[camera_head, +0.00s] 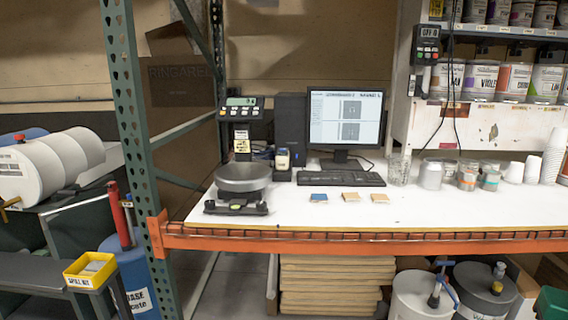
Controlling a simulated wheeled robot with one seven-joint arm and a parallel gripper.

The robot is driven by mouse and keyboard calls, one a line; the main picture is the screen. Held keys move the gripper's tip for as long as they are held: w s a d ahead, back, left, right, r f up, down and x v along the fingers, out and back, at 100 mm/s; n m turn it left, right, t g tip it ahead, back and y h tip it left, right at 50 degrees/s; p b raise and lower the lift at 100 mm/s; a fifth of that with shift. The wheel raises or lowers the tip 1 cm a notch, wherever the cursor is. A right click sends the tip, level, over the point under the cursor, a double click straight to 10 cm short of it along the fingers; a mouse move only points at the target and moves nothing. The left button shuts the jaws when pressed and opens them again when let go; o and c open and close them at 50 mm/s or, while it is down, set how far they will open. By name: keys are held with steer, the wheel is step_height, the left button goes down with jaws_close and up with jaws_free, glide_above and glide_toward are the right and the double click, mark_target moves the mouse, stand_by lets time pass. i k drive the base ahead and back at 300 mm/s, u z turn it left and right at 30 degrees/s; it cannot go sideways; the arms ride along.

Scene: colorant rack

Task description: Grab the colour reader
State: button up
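I cannot tell for sure which thing is the colour reader. A small dark upright device (283,160) with a pale label stands on the white bench, between the scale (242,178) and the keyboard (341,179). Another dark device with a small display and buttons (427,44) hangs at the left end of the upper shelf unit, with a black cord beside it. My gripper is not in view, and nothing is seen touching either device.
The white bench top (300,218) has an orange front beam (350,243). Three small sample tiles (351,197) lie near its middle. A monitor (345,119) stands behind. Cans and cups (467,179) crowd the right. A green rack post (135,130) rises at the left.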

mark_target(282, 157)
steer(key=z, duration=0.05)
steer(key=k, duration=0.45)
steer(key=u, duration=1.1)
steer(key=i, duration=1.85)
steer(key=z, duration=0.8)
steer(key=i, duration=0.45)
steer(key=z, duration=0.25)
